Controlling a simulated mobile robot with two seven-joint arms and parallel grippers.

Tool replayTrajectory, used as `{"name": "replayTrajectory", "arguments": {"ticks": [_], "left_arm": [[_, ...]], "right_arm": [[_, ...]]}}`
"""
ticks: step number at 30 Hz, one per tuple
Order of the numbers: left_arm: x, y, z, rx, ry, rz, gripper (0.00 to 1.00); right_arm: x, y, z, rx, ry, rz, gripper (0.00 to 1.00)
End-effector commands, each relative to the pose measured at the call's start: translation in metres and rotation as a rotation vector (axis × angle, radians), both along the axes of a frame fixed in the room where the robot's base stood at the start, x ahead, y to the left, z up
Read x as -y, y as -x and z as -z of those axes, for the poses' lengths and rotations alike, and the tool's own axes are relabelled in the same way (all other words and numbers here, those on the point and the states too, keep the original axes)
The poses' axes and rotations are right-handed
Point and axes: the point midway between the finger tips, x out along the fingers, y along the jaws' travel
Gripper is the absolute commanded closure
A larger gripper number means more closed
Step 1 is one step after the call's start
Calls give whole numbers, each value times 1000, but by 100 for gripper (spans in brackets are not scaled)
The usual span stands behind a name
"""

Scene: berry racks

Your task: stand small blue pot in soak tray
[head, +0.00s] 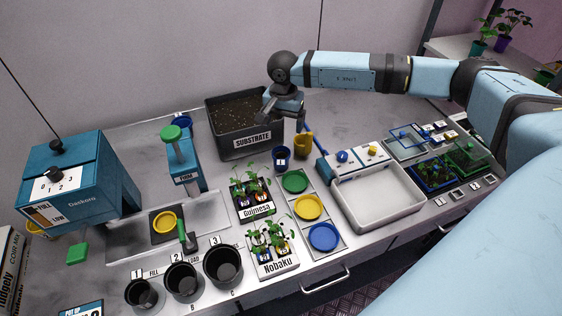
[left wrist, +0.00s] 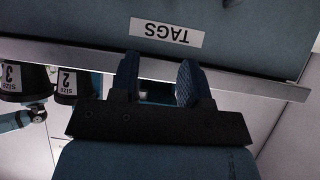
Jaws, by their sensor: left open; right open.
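A small blue pot (head: 282,158) with a white label stands upright on the bench, in front of the substrate bin's right side. The soak tray looks to be the wide white tray (head: 345,205) at the right, which is empty. My right gripper (head: 284,116) is open above and behind the blue pot, apart from it; its fingertips are small and partly hidden. My left gripper (left wrist: 160,80) shows in the left wrist view, open and empty, in front of a panel labelled TAGS; it is out of the head view.
A yellow pot (head: 303,146) stands close to the right of the blue pot. The black substrate bin (head: 238,152) is to its left. Black buckets (head: 183,280) stand at the front.

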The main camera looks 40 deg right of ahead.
Motion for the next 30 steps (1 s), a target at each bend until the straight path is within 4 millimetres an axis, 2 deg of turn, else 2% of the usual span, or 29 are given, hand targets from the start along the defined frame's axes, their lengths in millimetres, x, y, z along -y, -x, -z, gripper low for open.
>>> {"name": "replayTrajectory", "arguments": {"ticks": [3, 9, 17, 24, 30], "left_arm": [[2, 1, -6, -2, 2, 1, 57], [2, 1, -10, -4, 3, 0, 57], [-1, 1, -15, -4, -3, -4, 57], [-5, 1, -28, 3, -7, -10, 57], [-6, 1, -28, 3, -7, -12, 57]], "right_arm": [[-1, 1, 24, -4, -1, -1, 12], [-1, 0, 58, -2, -1, 0, 12], [-2, 1, 78, -2, 0, -1, 12], [-6, 1, 113, -2, 0, -1, 12], [-6, 1, 123, 0, 0, 0, 12]]}}
